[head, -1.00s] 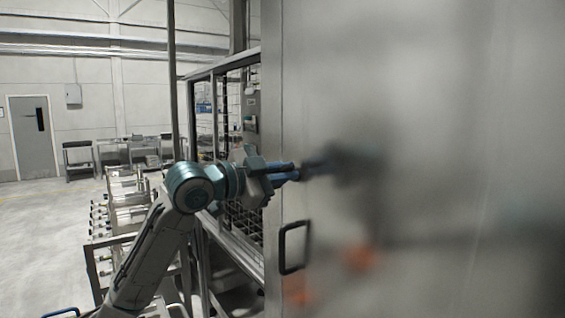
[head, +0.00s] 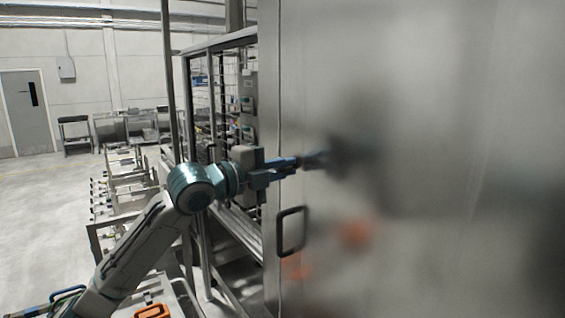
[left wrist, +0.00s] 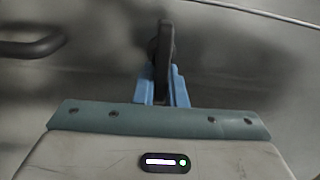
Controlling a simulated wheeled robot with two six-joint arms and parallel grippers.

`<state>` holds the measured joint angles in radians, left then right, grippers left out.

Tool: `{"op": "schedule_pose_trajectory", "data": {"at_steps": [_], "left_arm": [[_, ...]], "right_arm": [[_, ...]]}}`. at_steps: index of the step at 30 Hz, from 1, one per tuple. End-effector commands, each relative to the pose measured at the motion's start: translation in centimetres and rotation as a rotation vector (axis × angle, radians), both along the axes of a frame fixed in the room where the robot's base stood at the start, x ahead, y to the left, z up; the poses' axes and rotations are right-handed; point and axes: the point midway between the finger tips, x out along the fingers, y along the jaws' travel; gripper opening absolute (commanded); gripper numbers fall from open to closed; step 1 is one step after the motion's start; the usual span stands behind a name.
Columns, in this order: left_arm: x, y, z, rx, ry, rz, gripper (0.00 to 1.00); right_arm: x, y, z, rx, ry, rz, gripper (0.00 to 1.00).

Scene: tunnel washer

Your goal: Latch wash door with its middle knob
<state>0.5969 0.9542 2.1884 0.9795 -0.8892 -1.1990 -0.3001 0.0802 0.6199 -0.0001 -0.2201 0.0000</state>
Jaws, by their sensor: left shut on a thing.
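The wash door (head: 430,110) is a large steel panel filling the right of the head view, with blurred reflections on it. My left gripper (head: 297,162) reaches its face from the left, with blue fingers above the door's handle. In the left wrist view, the blue fingers (left wrist: 162,90) are shut on a dark upright knob (left wrist: 164,48), which stands out from the grey door surface. In the head view the knob (head: 318,158) is small and hard to separate from its reflection. My right gripper is not in view.
A black D-shaped handle (head: 292,231) is on the door below my left gripper; it also shows in the left wrist view (left wrist: 32,46). A framed wire-mesh cage (head: 215,100) stands left of the door. Racks and open floor (head: 45,215) lie further left.

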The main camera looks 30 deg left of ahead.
Motion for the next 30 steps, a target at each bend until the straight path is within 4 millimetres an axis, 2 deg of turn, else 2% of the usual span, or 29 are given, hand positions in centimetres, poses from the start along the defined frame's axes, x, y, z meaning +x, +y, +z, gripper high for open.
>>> {"op": "schedule_pose_trajectory", "data": {"at_steps": [20, 21, 24, 30], "left_arm": [[0.0, 0.0, -0.2, 0.056, -0.021, 0.0, 0.0], [0.0, 0.0, -0.2, 0.056, -0.021, 0.0, 0.17], [0.0, 0.0, -0.18, 0.055, -0.022, 0.0, 0.33], [0.0, 0.0, -0.15, 0.055, -0.022, 0.0, 0.33]], "right_arm": [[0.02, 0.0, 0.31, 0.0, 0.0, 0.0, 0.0], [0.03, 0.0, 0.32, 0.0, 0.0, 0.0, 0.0], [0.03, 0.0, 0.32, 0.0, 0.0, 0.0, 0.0], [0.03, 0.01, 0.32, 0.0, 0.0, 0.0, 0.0]]}}
